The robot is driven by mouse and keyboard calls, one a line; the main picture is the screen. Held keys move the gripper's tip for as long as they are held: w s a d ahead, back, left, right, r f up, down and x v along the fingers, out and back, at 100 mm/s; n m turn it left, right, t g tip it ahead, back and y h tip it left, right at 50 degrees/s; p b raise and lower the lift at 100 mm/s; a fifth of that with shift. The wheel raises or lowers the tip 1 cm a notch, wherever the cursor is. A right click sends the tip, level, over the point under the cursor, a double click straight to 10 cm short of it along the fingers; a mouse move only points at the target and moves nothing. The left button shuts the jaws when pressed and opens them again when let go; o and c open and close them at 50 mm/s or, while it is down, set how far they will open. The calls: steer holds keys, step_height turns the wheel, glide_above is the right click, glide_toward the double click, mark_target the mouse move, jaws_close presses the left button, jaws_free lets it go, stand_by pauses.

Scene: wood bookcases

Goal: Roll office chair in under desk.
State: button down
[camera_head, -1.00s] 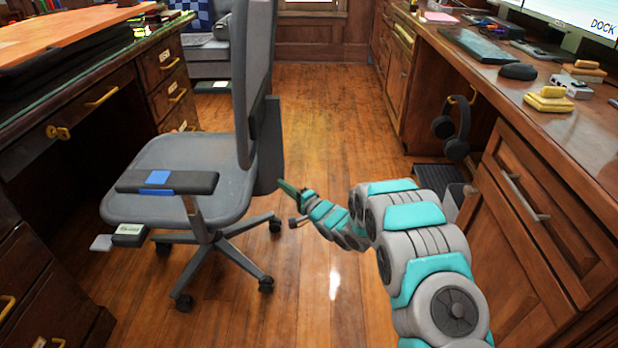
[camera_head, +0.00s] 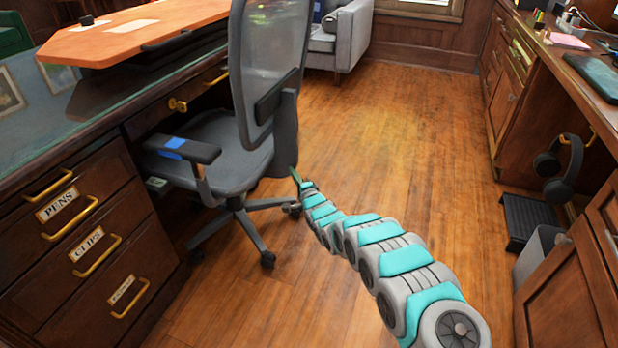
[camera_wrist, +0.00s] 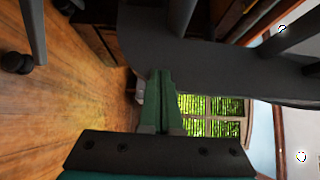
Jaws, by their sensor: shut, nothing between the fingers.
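The grey office chair (camera_head: 232,160) stands upright on its wheeled base at the desk (camera_head: 150,120) on the left. Its seat front and near armrest (camera_head: 185,149) reach in under the desktop, between the drawer units. Its backrest (camera_head: 270,72) is outside the desk edge, facing my arm. My gripper (camera_head: 295,176) is shut and empty, with its tip at the lower back of the chair. In the wrist view, the green fingers (camera_wrist: 168,100) are together and point at a dark grey chair part (camera_wrist: 225,65). Whether they touch it is unclear.
A labelled drawer stack (camera_head: 90,240) stands at the desk's near end. An orange desk-top board (camera_head: 140,35) lies on the desk. On the right are a counter, headphones (camera_head: 560,170) and a black step (camera_head: 528,218). A grey sofa (camera_head: 340,35) is behind. The middle floor is clear.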

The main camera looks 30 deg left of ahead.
mark_target(279, 170)
steer(key=a, duration=0.2)
steer(key=s+a, duration=0.1)
steer(key=a, duration=0.1)
steer(key=shift+s, duration=0.1)
steer(key=shift+s+a+f, duration=0.1)
steer(key=shift+a, duration=0.2)
steer(key=shift+s+a+b, duration=0.15)
steer(key=shift+a+b, duration=0.15)
steer(key=shift+a, duration=0.2)
steer(key=shift+d, duration=0.15)
